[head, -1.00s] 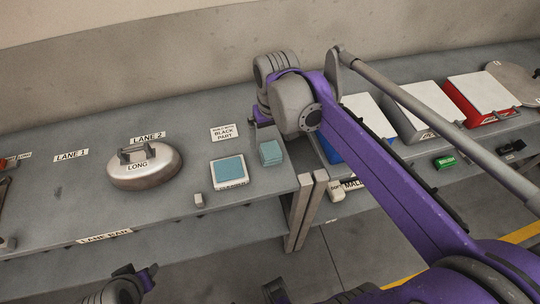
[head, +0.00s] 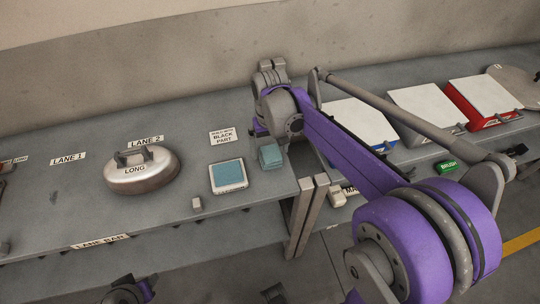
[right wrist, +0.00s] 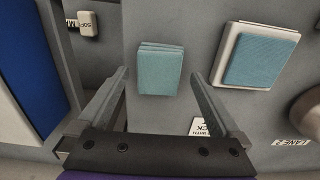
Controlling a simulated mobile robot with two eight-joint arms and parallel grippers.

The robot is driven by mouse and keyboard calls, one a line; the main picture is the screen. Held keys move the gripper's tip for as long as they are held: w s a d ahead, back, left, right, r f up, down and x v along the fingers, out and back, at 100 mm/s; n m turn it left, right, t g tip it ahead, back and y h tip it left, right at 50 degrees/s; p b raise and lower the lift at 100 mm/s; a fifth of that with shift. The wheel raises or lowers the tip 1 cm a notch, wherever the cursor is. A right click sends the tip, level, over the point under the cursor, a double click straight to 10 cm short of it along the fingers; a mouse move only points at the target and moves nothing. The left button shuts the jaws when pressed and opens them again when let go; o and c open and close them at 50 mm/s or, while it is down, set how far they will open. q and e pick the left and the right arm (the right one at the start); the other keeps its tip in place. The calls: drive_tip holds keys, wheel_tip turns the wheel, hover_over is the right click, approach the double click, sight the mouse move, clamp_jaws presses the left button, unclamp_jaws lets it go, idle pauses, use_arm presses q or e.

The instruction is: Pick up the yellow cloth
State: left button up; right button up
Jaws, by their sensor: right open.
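No yellow cloth shows in either view. A folded teal cloth (head: 270,156) lies on the grey table near its right end; it also shows in the right wrist view (right wrist: 160,70). A flat teal pad (head: 228,172) sits in a white holder beside it. My right gripper (right wrist: 159,78) is open and empty, its two fingers pointing toward the folded teal cloth, one on each side of it in the picture. Whether they are level with it, I cannot tell. In the head view the right fingers are hidden behind the wrist.
A curling stone (head: 142,172) stands on the table (head: 80,200) at the left. A small pale block (head: 196,203) lies near the front edge. Blue, grey and red boxes with white lids (head: 483,92) stand on the right table. A gap separates the two tables.

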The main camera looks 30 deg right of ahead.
sight(270, 152)
wheel_tip(270, 152, down, 2)
drive_tip(key=shift+f, duration=0.1)
drive_tip(key=c, duration=1.4)
wheel_tip(270, 152, up, 10)
drive_tip(key=shift+r+p, duration=0.1)
drive_tip(key=shift+p, duration=0.3)
drive_tip(key=o, duration=0.8)
drive_tip(key=c, duration=0.5)
